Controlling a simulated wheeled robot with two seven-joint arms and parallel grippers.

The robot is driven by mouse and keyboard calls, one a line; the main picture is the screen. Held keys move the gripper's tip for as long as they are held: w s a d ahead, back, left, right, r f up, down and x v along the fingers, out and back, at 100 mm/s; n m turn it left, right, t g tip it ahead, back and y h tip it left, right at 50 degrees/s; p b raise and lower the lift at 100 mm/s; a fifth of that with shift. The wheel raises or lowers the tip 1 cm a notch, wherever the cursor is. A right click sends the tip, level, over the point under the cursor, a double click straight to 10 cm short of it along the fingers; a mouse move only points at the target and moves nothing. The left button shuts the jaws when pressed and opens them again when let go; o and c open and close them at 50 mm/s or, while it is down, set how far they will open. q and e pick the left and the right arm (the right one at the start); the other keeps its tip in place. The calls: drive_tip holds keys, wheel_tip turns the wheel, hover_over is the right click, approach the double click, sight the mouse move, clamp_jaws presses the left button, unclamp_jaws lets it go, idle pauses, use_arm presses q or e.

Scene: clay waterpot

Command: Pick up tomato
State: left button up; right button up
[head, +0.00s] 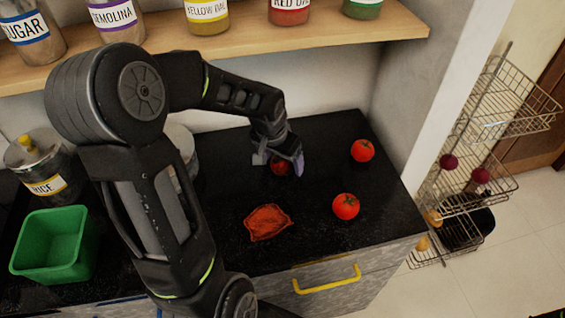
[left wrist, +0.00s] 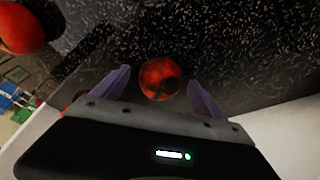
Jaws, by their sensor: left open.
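My left gripper (head: 283,162) is low over the black counter, toward its back, with its jaws open. A red tomato (head: 280,167) is at the fingers, partly hidden by them in the head view. In the left wrist view this tomato (left wrist: 160,79) lies between the two spread purple fingertips, with a gap showing on each side. A second tomato (head: 362,150) sits to the right near the back wall. A third tomato (head: 346,206) sits nearer the counter's front edge. My right gripper is in neither view.
An orange-red leaf-shaped dish (head: 268,222) lies on the counter (head: 310,240). A green square container (head: 55,245) and a rice jar (head: 40,170) stand at the left. A shelf (head: 270,45) with several labelled jars hangs above. Wire baskets (head: 490,110) stand right of the counter.

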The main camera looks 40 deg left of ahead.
sight(283, 160)
use_arm(q)
drive_tip(key=shift+c, duration=0.3)
drive_tip(key=c, duration=1.5)
drive_tip(key=shift+r, duration=0.1)
drive_tip(key=shift+s+d+r, duration=0.1)
drive_tip(key=shift+d+r, duration=0.1)
drive_tip(key=shift+r, duration=0.15)
wheel_tip(283, 160, up, 6)
drive_tip(key=shift+r+b, duration=0.25)
drive_tip(key=shift+b, duration=0.1)
drive_tip(key=s+d+b, duration=0.1)
drive_tip(key=s+d, duration=0.3)
drive_tip(key=d, duration=0.1)
drive_tip(key=s+d+b, duration=0.1)
drive_tip(key=s+d, duration=0.3)
drive_tip(key=d, duration=0.1)
drive_tip(key=s+d+b, duration=0.1)
drive_tip(key=s+d, duration=0.3)
drive_tip(key=d, duration=0.1)
drive_tip(key=shift+s+d+f, duration=0.15)
drive_tip(key=shift+s, duration=0.05)
